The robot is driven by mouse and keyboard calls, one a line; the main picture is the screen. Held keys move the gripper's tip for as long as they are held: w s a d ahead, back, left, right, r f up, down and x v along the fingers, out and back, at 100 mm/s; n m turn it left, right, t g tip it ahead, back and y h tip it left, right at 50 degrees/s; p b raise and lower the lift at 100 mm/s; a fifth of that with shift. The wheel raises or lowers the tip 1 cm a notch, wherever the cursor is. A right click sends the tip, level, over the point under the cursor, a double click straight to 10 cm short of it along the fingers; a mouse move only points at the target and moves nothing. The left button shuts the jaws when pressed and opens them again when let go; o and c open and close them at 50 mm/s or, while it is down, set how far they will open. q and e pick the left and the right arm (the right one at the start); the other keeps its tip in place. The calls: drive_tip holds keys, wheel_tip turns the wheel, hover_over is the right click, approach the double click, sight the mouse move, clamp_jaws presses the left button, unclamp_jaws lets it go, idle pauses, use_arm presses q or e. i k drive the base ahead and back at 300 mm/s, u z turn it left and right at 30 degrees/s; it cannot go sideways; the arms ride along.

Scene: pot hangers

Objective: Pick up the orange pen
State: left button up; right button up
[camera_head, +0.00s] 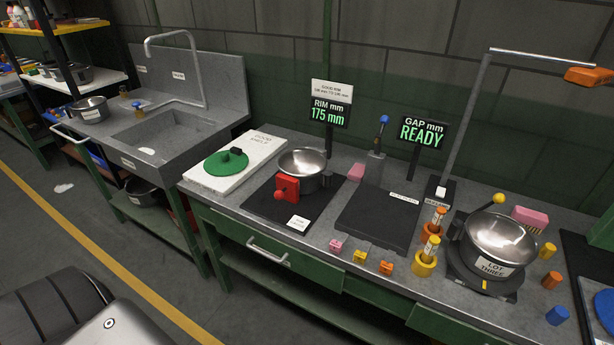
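Two slim upright marker-like pieces with orange ends and white labels stand near the middle right of the bench. The rear orange marker (437,219) is partly hidden by the front one. The front orange marker (431,246) stands in a round yellow holder (424,266). I cannot tell which of them is the orange pen, and the labels are too small to read. Neither of my grippers is in view.
A steel pot labelled LOT THREE (501,240) stands right of the markers on a dark stand. A dark flat plate (377,222) lies to their left. Small pink, yellow and orange blocks (361,256) line the front edge.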

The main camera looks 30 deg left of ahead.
sight(439, 215)
drive_tip(key=z, duration=0.6)
drive_tip(key=k, duration=1.35)
drive_tip(key=z, duration=1.15)
drive_tip(key=i, duration=1.15)
drive_tip(key=u, duration=0.65)
drive_tip(key=i, duration=0.4)
drive_tip(key=u, duration=0.55)
